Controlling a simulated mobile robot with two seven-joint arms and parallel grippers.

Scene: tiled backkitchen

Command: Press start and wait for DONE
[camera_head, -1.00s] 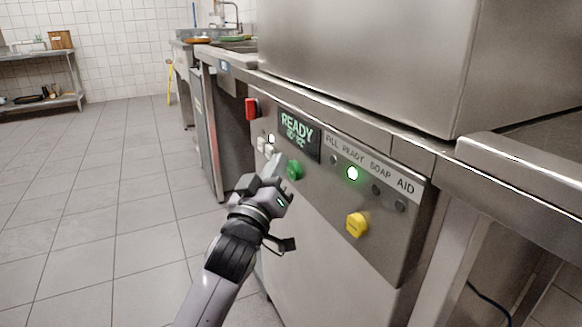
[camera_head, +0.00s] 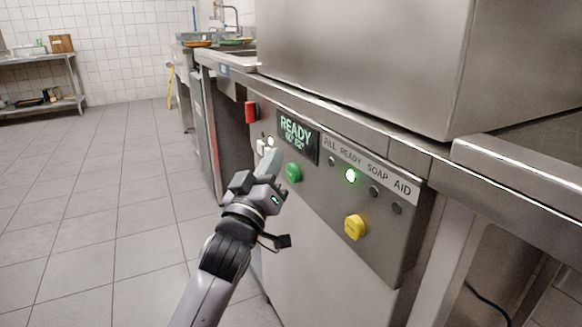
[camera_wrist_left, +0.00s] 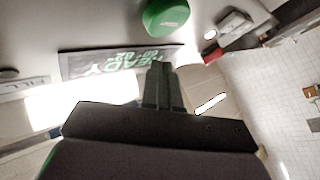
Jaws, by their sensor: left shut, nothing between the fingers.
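The control panel (camera_head: 385,232) is on the front of the steel machine. Its display (camera_head: 298,136) reads READY with a smaller line below, too blurred to read surely. The green button (camera_head: 293,172) sits below the display; it also shows at the top of the left wrist view (camera_wrist_left: 166,16). My left gripper (camera_head: 272,158) is shut and empty, its fingertips just left of the green button in the head view. In the left wrist view its closed fingers (camera_wrist_left: 161,72) show below the green button, over the display's edge. I cannot tell how far they are from the panel. My right gripper is not in view.
A yellow knob (camera_head: 354,227), a red switch (camera_head: 251,111) and small white switches (camera_head: 262,147) are also on the panel. A green lamp (camera_head: 350,176) is lit under the READY label. A steel counter edge (camera_head: 520,175) juts out at right. The tiled floor at left is clear.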

